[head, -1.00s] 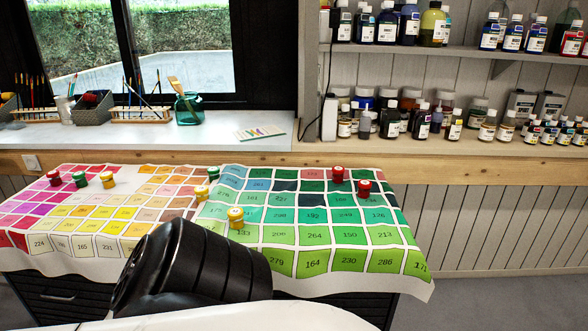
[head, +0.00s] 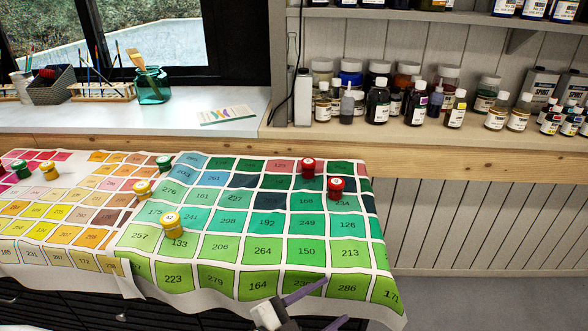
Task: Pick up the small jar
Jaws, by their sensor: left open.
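Several small jars stand on the colour-chart cloth (head: 190,250). A yellow jar (head: 171,225) is nearest, with another yellow jar (head: 143,190) and a green jar (head: 164,163) behind it. Two red jars, one farther back (head: 308,168) and one nearer (head: 335,188), stand at the right. A yellow jar (head: 48,172) and a green jar (head: 21,170) are at the far left, with a red one cut by the edge. Which one is the small jar, I cannot tell. My left gripper (head: 335,302) is open and empty at the bottom, by the cloth's front edge. My right gripper is out of view.
A white counter (head: 215,108) behind holds a teal glass jar (head: 152,88) with brushes, a brush rack (head: 102,92) and a colour card (head: 227,115). Bottles (head: 377,103) line the shelves at the right. Grey floor (head: 500,295) is open at the right.

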